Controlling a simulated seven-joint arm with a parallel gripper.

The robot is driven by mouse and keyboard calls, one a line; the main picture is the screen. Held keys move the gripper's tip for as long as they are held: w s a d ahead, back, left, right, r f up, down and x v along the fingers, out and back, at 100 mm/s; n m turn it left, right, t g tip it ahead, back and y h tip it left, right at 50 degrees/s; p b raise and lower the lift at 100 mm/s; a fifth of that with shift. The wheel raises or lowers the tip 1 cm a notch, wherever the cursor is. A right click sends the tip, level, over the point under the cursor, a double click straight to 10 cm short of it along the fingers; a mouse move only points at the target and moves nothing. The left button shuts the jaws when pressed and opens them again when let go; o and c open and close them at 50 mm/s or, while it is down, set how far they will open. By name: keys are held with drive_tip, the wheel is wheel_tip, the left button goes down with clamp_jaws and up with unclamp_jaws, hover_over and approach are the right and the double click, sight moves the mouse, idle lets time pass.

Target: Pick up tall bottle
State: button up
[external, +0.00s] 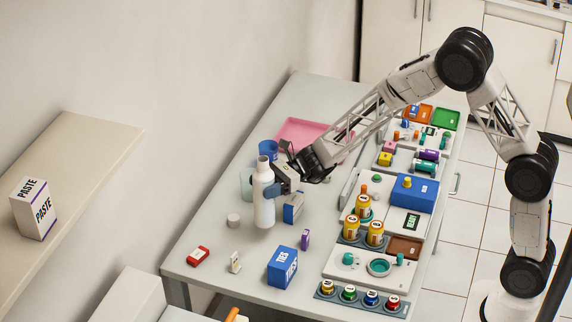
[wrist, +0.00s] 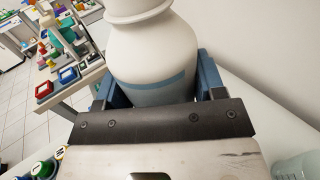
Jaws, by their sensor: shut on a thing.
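The tall white bottle (external: 264,208) is upright over the left side of the table in the external view. My gripper (external: 273,189) is shut around its body from the right. In the wrist view the bottle (wrist: 153,50) fills the top middle, its neck toward the top edge, with a blue-grey band low on its visible part. My gripper's blue fingers (wrist: 160,88) are on both sides of it. The bottle's base is hidden in the wrist view, and I cannot tell whether it touches the table.
A blue cup (external: 268,149), a pale translucent cup (external: 245,184) and a blue box (external: 293,209) stand close around the bottle. A small white cylinder (external: 233,220) is just left. A pink tray (external: 299,131) lies behind. Colored jars and trays fill the table's right side.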

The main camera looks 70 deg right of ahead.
sight(262, 158)
drive_tip(key=shift+r, duration=4.9)
